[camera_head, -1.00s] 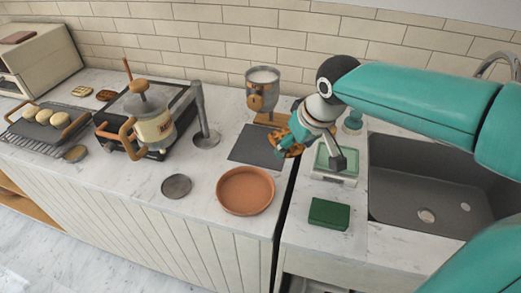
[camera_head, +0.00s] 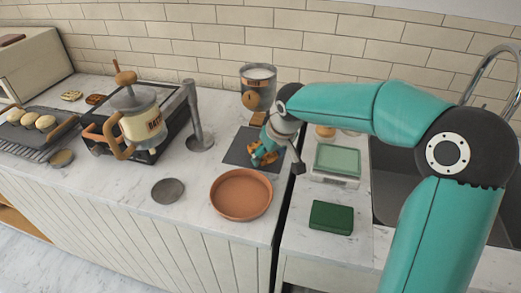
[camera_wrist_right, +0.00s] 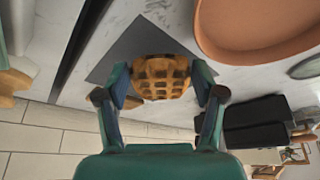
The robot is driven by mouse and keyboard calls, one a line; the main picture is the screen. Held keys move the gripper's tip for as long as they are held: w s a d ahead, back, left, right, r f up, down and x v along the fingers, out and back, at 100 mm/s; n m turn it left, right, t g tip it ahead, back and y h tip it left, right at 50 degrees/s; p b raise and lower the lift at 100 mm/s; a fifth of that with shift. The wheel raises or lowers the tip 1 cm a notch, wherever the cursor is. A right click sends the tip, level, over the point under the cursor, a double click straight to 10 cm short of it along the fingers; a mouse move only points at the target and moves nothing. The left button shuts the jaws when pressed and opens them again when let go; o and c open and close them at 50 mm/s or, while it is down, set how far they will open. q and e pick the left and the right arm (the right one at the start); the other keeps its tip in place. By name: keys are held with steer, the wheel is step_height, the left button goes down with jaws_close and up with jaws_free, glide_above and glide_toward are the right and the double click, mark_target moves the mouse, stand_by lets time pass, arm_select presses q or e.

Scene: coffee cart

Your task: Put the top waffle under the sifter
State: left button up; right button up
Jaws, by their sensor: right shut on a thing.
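My right gripper (camera_head: 263,150) is shut on a round golden-brown waffle (camera_wrist_right: 160,78), which sits between both fingers in the right wrist view. In the head view the waffle (camera_head: 262,157) is over the dark grey mat (camera_head: 238,152), in front of the sifter (camera_head: 257,90); whether it touches the mat is hard to tell. The sifter is a metal canister with white powder inside and a wooden knob, on a wooden base (camera_head: 259,118). The mat (camera_wrist_right: 124,42) also shows in the right wrist view. My left gripper is not in view.
A terracotta dish (camera_head: 241,193) stands just in front of the mat. A pale green scale (camera_head: 338,161) and a dark green block (camera_head: 331,217) are to the right. A batter dispenser (camera_head: 141,121) stands over the black iron at left. A sink is at far right.

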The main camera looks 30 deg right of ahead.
mark_target(269, 157)
steer(key=shift+w+d+f, duration=0.1)
steer(key=shift+w+f, duration=0.15)
steer(key=shift+w, duration=0.25)
steer(key=shift+w+f, duration=0.25)
steer(key=shift+w, duration=0.25)
steer(key=w+f, duration=0.1)
steer(key=w+f+p, duration=0.1)
steer(key=shift+w+d+f, duration=0.1)
steer(key=shift+w, duration=0.25)
steer(key=shift+s, duration=0.1)
steer(key=o, duration=1.2)
steer(key=shift+o, duration=0.2)
steer(key=v, duration=1.2)
